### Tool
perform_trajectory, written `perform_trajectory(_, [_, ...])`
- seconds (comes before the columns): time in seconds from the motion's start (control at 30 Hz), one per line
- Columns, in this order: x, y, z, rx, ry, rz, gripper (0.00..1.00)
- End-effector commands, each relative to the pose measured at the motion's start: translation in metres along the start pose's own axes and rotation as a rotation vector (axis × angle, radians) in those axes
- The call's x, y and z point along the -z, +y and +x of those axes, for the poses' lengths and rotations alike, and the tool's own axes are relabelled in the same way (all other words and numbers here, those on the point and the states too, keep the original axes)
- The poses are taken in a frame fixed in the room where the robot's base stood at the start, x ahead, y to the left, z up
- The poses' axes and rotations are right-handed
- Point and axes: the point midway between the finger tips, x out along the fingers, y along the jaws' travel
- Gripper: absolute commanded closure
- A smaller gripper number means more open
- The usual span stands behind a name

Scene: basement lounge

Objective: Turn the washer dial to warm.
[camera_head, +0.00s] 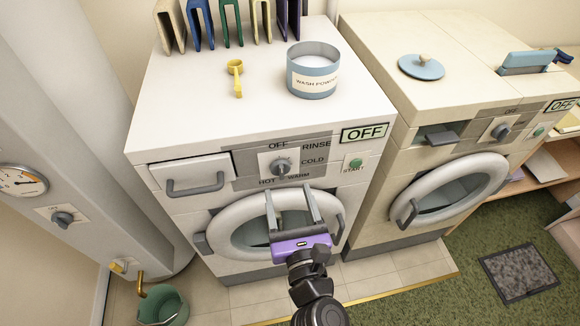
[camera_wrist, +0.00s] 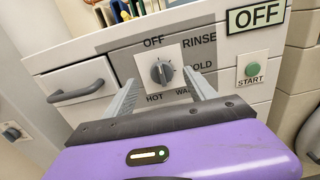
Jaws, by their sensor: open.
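The washer (camera_head: 185,115) is the left white machine in the head view. Its grey dial (camera_head: 281,166) sits on a pale plate mid-panel, ringed by the words OFF, RINSE, COLD, WARM and HOT. In the wrist view the dial (camera_wrist: 161,72) shows between my fingers, its ridge near upright towards OFF; the exact setting is hard to read. A display (camera_head: 365,133) on the washer reads OFF. My gripper (camera_head: 289,192) is open and empty, in front of the panel, its tips appearing just below the dial in the head view. In the wrist view my right finger partly covers COLD and WARM.
A green START button (camera_head: 355,163) is right of the dial, a drawer handle (camera_head: 196,186) left. The round door (camera_head: 262,235) is below. A wash powder tub (camera_head: 313,72) and yellow scoop (camera_head: 236,77) sit on top. A second machine (camera_head: 425,105) stands to the right.

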Motion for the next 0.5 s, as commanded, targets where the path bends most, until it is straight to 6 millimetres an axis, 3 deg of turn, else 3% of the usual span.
perform_trajectory(0.17, [-0.002,0.0,0.011,0.0,-0.002,-0.025,0.35])
perform_trajectory(0.5, [-0.001,0.0,0.061,0.0,-0.001,-0.022,0.35])
